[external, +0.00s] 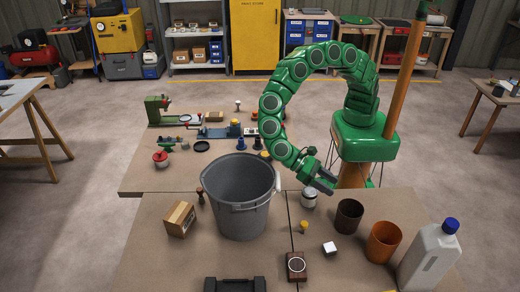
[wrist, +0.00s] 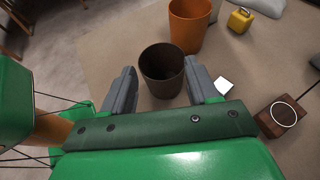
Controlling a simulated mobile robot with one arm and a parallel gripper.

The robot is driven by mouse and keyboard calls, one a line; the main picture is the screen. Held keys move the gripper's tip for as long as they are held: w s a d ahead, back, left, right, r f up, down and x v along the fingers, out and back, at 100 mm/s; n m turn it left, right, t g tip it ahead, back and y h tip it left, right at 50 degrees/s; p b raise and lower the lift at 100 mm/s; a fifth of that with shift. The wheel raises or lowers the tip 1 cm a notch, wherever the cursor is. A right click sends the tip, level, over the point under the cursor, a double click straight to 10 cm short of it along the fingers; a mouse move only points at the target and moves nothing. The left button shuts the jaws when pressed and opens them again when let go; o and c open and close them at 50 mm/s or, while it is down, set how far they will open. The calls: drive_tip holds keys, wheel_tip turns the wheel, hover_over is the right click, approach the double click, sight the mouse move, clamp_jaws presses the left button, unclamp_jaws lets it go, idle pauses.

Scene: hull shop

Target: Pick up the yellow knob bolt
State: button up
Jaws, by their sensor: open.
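The yellow knob bolt (external: 303,227) stands on the near table in the external view, between the grey bucket and the dark brown cup. It has a yellow head on a short shank. I cannot make it out in the wrist view, where my gripper's body may cover it. My gripper (external: 329,184) is open and empty, above the table's back right part, higher than the bolt and to its right. In the wrist view the jaws of my gripper (wrist: 161,75) are spread, with the dark brown cup visible beyond them.
A grey bucket (external: 239,197) stands left of the bolt. The dark brown cup (external: 348,215), orange cup (external: 383,242) and white jug (external: 430,257) stand to its right. A white block (external: 329,249) and a wooden block with a ring (external: 296,268) lie nearer the camera.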

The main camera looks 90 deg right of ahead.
drive_tip(key=w+f+m+y, duration=0.1)
drive_tip(key=w+m+y, duration=0.1)
drive_tip(key=m+y, duration=0.1)
drive_tip(key=m+t+y, duration=0.4)
drive_tip(key=m+t, duration=0.2)
drive_tip(key=t, duration=0.1)
approach(304, 226)
drive_tip(key=shift+s+a+f, duration=0.3)
drive_tip(key=shift+a+f, duration=0.4)
drive_tip(key=shift+a, duration=0.15)
drive_tip(key=shift+s+d+f+x, duration=0.1)
drive_tip(key=shift+f+x, duration=0.05)
drive_tip(key=shift+x, duration=0.9)
drive_tip(key=shift+s+d+f+x, duration=0.1)
drive_tip(key=shift+f+x, duration=0.05)
drive_tip(key=shift+x, duration=0.9)
drive_tip(key=shift+d+f+x, duration=0.1)
drive_tip(key=shift+x, duration=1.7)
drive_tip(key=shift+c, duration=0.2)
drive_tip(key=c, duration=1)
